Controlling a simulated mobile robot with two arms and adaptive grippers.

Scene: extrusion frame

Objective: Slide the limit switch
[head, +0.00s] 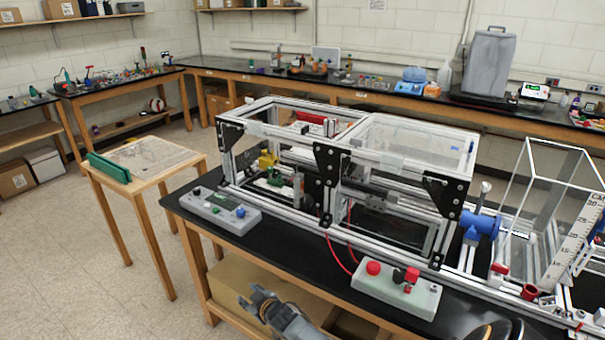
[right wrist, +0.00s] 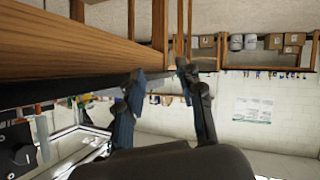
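The aluminium extrusion frame (head: 300,140) with black corner plates stands on the black-topped bench. A limit switch cannot be told apart with certainty among the small parts on and inside this frame. My right gripper (head: 256,291) is low in the head view, in front of the bench's front edge and apart from the frame. In the right wrist view, which is upside down, its two fingers (right wrist: 160,73) stand apart with nothing between them. The frame shows there only in part, at the lower left. My left gripper is not in view.
A grey control box (head: 220,211) and an emergency-stop box (head: 396,290) stand on the bench in front of the frame. Red cables run near the second box. A blue clamp-like part (head: 479,223) and a clear ruled tank (head: 560,215) stand at right. Floor at left is open beside a small wooden table (head: 143,160).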

